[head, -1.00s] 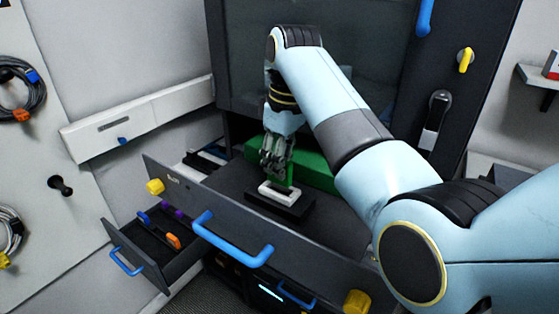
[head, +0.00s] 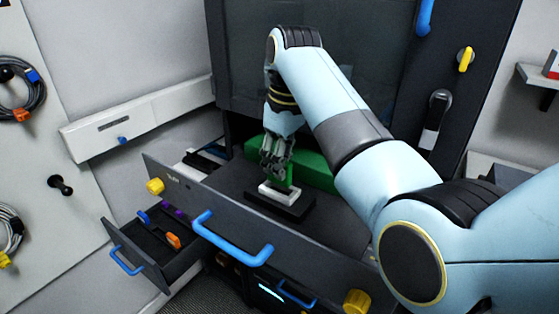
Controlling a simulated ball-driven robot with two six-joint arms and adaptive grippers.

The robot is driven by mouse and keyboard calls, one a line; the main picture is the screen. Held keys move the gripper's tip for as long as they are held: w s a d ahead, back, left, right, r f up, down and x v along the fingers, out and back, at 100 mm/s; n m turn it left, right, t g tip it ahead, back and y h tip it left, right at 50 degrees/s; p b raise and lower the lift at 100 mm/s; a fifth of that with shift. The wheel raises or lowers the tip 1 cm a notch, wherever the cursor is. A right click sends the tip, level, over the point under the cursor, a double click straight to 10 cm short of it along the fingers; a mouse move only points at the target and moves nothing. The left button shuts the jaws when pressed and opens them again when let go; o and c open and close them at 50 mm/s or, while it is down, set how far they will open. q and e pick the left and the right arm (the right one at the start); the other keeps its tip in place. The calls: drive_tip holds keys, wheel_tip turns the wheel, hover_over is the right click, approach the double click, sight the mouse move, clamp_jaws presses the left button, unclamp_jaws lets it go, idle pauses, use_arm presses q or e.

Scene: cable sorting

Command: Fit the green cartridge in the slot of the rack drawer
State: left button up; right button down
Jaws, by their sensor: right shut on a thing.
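The rack drawer (head: 230,215) is pulled open, with a blue handle on its front. In it sits a black block with a white top (head: 281,198), which appears to be the slot. My right gripper (head: 278,172) points down just above the white piece. It is shut on the green cartridge (head: 289,176), of which a narrow upright part shows beside the fingers. The cartridge's lower end meets the white piece; I cannot tell how deep it sits. My left gripper is not in view.
A larger green block (head: 318,174) lies behind in the drawer. A small open drawer (head: 150,256) with orange, blue and purple pieces is at lower left. Coiled cables (head: 22,95) hang on the left wall. My right arm covers the right side.

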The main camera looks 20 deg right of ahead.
drive_tip(key=shift+f, duration=1.4)
idle(1.2)
drive_tip(key=c, duration=0.7)
unclamp_jaws()
drive_tip(key=shift+o, duration=0.2)
drive_tip(key=shift+r, duration=0.1)
drive_tip(key=shift+r, duration=3.45)
